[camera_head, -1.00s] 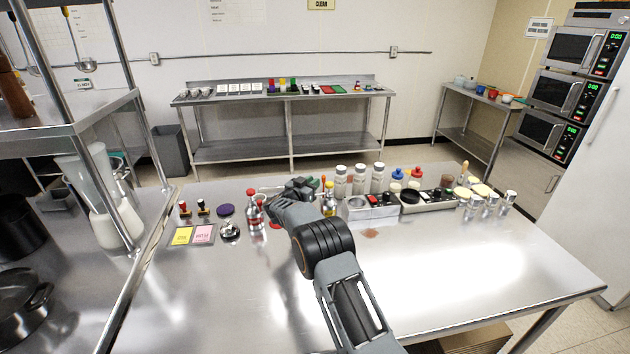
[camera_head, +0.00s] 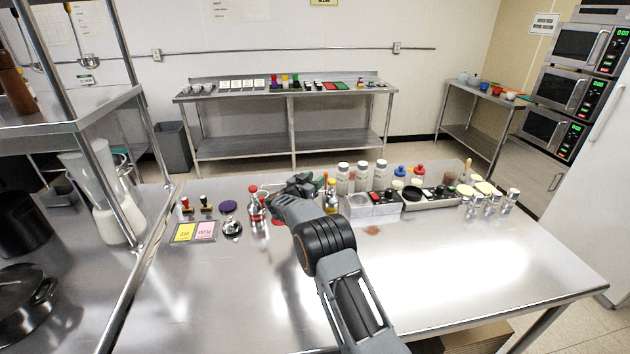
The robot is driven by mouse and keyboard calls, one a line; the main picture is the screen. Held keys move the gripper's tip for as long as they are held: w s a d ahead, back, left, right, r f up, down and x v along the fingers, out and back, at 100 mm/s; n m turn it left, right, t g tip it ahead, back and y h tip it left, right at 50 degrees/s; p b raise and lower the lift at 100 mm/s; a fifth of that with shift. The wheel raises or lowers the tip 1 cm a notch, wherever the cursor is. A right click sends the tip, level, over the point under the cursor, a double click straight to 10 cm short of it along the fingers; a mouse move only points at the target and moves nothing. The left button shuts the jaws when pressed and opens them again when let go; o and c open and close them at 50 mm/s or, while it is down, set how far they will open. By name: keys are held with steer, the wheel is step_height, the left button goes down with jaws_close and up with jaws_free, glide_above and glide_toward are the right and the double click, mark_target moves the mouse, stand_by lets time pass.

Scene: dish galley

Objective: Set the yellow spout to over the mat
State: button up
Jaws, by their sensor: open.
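A bottle with a yellow spout (camera_head: 331,188) stands upright on the steel table, just right of my arm's wrist. Its lower part is partly hidden by my arm. A red-capped bottle (camera_head: 256,206) stands left of the wrist. A small flat red patch (camera_head: 277,222) shows between that bottle and my arm; I cannot tell if it is the mat.
White-topped shakers (camera_head: 361,178) stand right of the yellow spout, with a steel caddy (camera_head: 372,206) in front. A framed pair of yellow and pink cards (camera_head: 193,232) and a call bell (camera_head: 232,227) lie left. The table's front middle is clear.

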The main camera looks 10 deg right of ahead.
steer(key=shift+a, duration=0.1)
steer(key=b+v, duration=0.2)
steer(key=v, duration=1.1)
steer(key=shift+s+a, duration=0.2)
steer(key=shift+a, duration=0.05)
step_height(320, 180, up, 8)
steer(key=n+t+y, duration=0.3)
steer(key=t+y, duration=0.1)
steer(key=y, duration=0.2)
steer(key=s+a+r+n+g+y, duration=0.1)
steer(key=s+r+n+y, duration=0.2)
steer(key=s+n+y, duration=0.45)
steer(key=s+d+f+g, duration=0.2)
steer(key=s+f+g, duration=0.1)
steer(key=s, duration=0.7)
steer(key=s+d+f+g, duration=0.3)
steer(key=s+g, duration=0.1)
steer(key=s, duration=0.5)
steer(key=s+d+f+g, duration=0.2)
steer(key=s+f+g, duration=0.1)
steer(key=s, duration=0.7)
steer(key=shift+s+d+f+g, duration=0.15)
steer(key=shift+s+d+g, duration=0.05)
steer(key=shift+s+g, duration=0.15)
